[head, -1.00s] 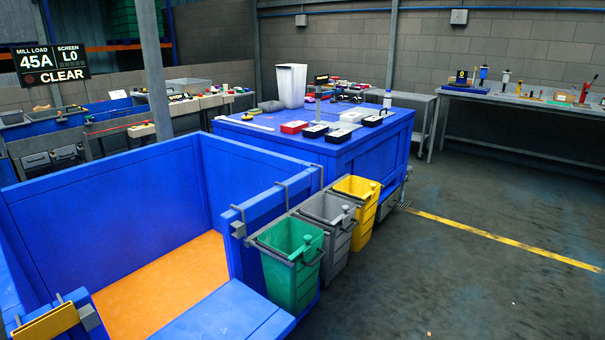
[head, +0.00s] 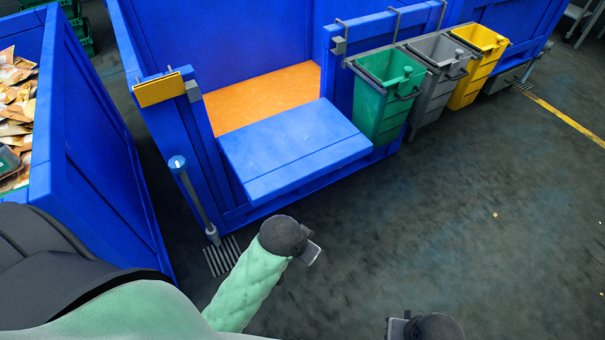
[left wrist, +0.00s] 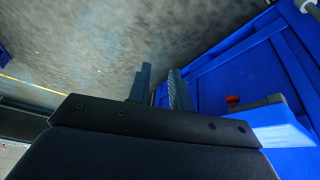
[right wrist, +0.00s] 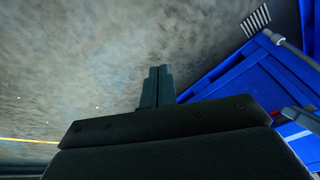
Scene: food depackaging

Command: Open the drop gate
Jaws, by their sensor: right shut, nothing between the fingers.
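The drop gate (head: 295,150) is a blue panel at the front opening of the blue bin. In the head view it lies folded down and outward, about level, with the orange floor (head: 262,95) open behind it.
Green (head: 384,105), grey (head: 436,85) and yellow (head: 478,65) bins hang right of the gate. A blue container (head: 95,150) with packages is at far left. The floor at right (head: 500,220) is clear.

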